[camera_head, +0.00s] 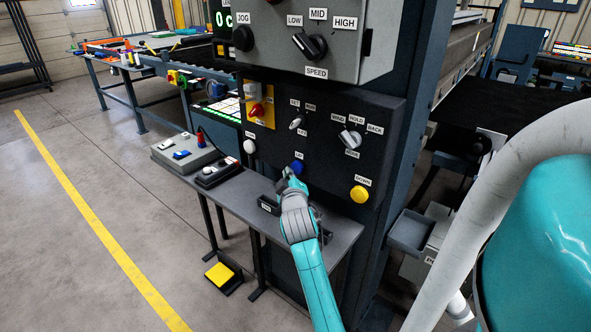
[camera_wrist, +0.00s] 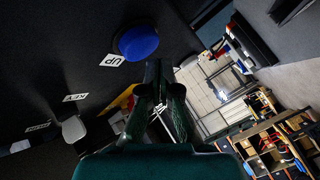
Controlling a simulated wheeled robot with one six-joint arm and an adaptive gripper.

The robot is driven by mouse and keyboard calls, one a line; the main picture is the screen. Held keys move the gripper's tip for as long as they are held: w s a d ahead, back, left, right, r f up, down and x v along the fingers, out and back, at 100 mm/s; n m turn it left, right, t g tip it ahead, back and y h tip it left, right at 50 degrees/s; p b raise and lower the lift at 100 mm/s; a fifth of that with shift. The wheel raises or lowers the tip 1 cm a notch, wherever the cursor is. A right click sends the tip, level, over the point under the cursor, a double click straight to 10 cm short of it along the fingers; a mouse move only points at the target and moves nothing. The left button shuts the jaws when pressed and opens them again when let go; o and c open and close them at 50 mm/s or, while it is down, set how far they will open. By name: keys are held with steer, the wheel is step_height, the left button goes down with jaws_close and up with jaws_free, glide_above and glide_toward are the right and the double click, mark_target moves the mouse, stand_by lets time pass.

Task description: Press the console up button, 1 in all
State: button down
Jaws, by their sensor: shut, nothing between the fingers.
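The up button is a round blue knob (camera_head: 298,167) on the dark console panel (camera_head: 325,170), under a small white label. In the wrist view the blue button (camera_wrist: 138,42) shows close up beside its UP label. My gripper (camera_head: 288,174) is at the panel, just below and left of the button in the head view. In the wrist view my gripper (camera_wrist: 158,66) is shut and empty, its fingertips right beside the button's edge. I cannot tell whether they touch it. The fingers hide a little of the button in the head view.
A yellow DOWN button (camera_head: 359,194), a grey selector knob (camera_head: 350,139), a key switch (camera_head: 296,122), a white button (camera_head: 250,147) and a red switch (camera_head: 257,110) share the panel. A grey shelf (camera_head: 235,200) with control boxes stands below, left of my arm.

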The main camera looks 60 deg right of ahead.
steer(key=shift+d, duration=0.15)
stand_by(0.4)
steer(key=shift+s+d, duration=0.1)
steer(key=shift+d, duration=0.2)
